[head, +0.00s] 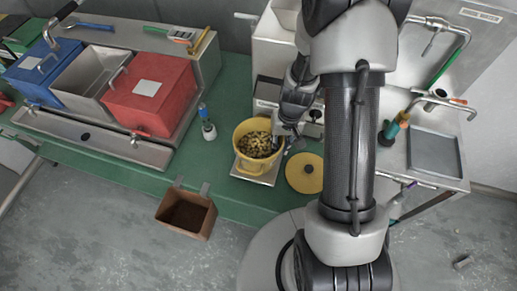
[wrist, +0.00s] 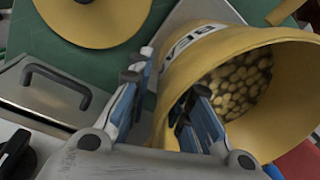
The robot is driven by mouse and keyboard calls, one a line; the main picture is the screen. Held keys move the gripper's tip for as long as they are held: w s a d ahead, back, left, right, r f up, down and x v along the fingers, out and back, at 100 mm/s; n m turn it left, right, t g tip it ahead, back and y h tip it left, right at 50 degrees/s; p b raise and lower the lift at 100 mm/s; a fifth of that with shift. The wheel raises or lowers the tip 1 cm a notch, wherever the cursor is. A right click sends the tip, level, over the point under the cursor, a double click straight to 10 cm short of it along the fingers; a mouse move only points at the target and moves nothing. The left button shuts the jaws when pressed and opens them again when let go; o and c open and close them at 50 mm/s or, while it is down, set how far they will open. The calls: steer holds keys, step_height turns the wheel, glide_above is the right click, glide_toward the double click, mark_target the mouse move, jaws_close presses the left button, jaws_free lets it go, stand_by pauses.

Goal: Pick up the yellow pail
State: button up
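The yellow pail (head: 246,163) stands upright on a small metal plate (head: 255,173) at the front edge of the green bench, filled with beans (head: 258,144). In the wrist view the pail (wrist: 190,65) shows a lettered label and its bean-filled mouth. My gripper (head: 283,137) is at the pail's right rim in the head view. In the wrist view my gripper (wrist: 168,90) straddles the pail's wall, one finger outside and one inside the mouth. The fingers are apart; firm contact with the wall cannot be made out.
A round yellow lid (head: 305,173) lies right of the pail and a blue-capped bottle (head: 208,125) stands left. A red box (head: 150,92) and a sink unit are farther left. A brown bin (head: 187,212) hangs at the bench front. A machine stands behind.

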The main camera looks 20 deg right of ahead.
jaws_close()
stand_by(0.6)
